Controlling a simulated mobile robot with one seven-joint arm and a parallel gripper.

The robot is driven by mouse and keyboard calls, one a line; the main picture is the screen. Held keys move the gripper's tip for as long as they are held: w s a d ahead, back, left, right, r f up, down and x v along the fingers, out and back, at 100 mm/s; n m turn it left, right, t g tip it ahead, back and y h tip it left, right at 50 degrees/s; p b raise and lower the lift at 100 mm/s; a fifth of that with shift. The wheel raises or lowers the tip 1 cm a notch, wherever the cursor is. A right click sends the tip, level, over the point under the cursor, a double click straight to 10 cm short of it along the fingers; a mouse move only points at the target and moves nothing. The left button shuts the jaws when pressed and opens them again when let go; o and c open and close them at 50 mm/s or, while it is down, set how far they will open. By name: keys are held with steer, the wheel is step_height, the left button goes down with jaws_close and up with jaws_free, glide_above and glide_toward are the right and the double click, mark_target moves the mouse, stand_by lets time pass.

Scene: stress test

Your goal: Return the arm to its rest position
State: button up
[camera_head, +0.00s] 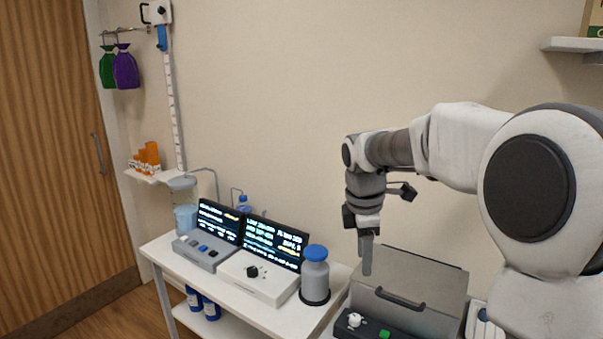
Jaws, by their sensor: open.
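My arm (465,140) reaches in from the right side of the picture, with its large white joint at the right edge. My gripper (367,262) points down at the arm's end. It is open, with nothing seen between its fingers, which overlap in this view. It hangs in front of the left part of a grey box with a handle (425,272). I cannot tell whether it touches the box.
A white table (160,252) holds two devices with lit screens (275,240) and a grey bottle with a blue cap (315,275). A black panel (375,328) with a white knob and green button sits below the box. A shelf (575,45) is at upper right.

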steer(key=s+r+m+t, duration=0.1)
steer(key=s+m+t, duration=0.1)
steer(key=s+m, duration=0.7)
steer(key=s+r+m+t+y, duration=0.1)
steer(key=s+m, duration=0.7)
steer(key=s, duration=0.8)
steer(key=shift+s+d+r+m+t, duration=0.25)
steer(key=shift+d+r+m+t, duration=0.15)
steer(key=shift+t, duration=0.2)
